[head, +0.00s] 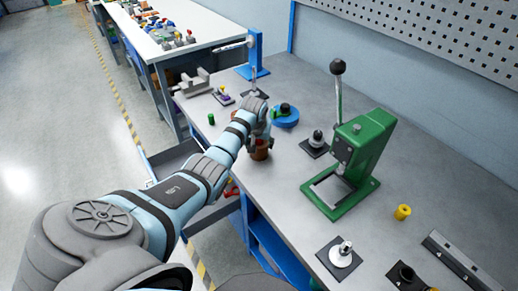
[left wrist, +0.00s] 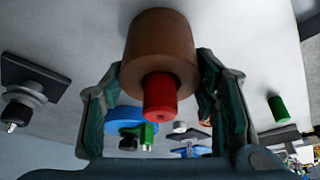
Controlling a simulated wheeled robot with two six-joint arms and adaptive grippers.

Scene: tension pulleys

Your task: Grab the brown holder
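The brown holder (head: 260,153) stands on the grey workbench near its front edge. In the left wrist view the brown holder (left wrist: 160,42) is a round cylinder with a red cylinder (left wrist: 160,97) sticking out of its near end. My left gripper (head: 261,136) is just above the holder in the head view. In the left wrist view the fingers of my left gripper (left wrist: 160,62) are spread, one on each side of the holder, with small gaps seeming to remain. The head view partly hides the red piece behind the fingers. My right gripper is not in view.
A blue round part (head: 285,117) is just behind my gripper. A green press (head: 352,165) stands to the right, with a black-based part (head: 316,143) between. A green cylinder (head: 211,119) stands left. A yellow cylinder (head: 403,212) is at the right.

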